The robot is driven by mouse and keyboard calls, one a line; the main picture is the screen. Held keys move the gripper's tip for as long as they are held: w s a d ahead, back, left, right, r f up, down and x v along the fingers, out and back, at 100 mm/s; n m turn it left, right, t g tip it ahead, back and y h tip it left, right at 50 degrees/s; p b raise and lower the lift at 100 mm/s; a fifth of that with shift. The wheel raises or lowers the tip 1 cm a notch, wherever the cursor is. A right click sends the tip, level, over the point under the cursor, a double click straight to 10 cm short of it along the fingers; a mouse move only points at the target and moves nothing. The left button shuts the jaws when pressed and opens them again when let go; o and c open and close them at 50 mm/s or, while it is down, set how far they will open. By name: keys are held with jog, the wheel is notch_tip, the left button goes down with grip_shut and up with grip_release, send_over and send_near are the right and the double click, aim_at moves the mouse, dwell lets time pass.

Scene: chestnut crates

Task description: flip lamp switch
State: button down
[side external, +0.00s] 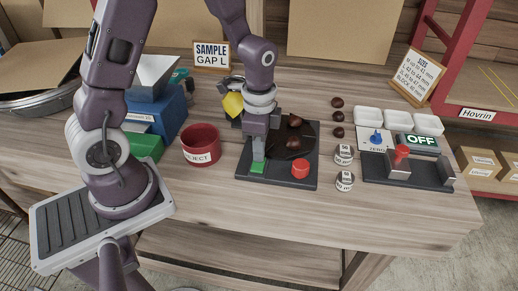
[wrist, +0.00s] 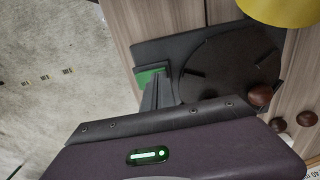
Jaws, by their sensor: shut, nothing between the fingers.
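A dark base plate (side external: 240,158) on the bench carries a round dark disc, a red round button (side external: 300,168) and a green patch (side external: 258,168), which I take as the switch. The green patch also shows in the wrist view (wrist: 146,80). A yellow lamp head (side external: 233,104) is behind the plate, and part of it shows in the wrist view (wrist: 280,8). My gripper (side external: 259,156) is shut and empty, pointing down with its fingertips at the green patch. I cannot tell whether they touch it. The fingers hide part of the green patch.
Chestnuts (side external: 294,121) lie on the disc, with several more right of it. A red reject bin (side external: 201,146) stands left of the plate. On the right are white trays (side external: 398,122), a lever unit (side external: 402,168) and a lit OFF sign (side external: 423,141). The front bench is clear.

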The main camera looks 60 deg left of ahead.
jog(key=shift+a+f, duration=0.1)
jog(key=shift+f, duration=0.05)
jog(key=shift+s, duration=0.1)
jog(key=shift+s+d+r, duration=0.25)
jog(key=shift+s+d, duration=0.15)
jog(key=shift+d, duration=0.2)
notch_tip(320, 180, up, 14)
jog(key=shift+w+a, duration=0.25)
jog(key=shift+a, duration=0.05)
dwell(0.3)
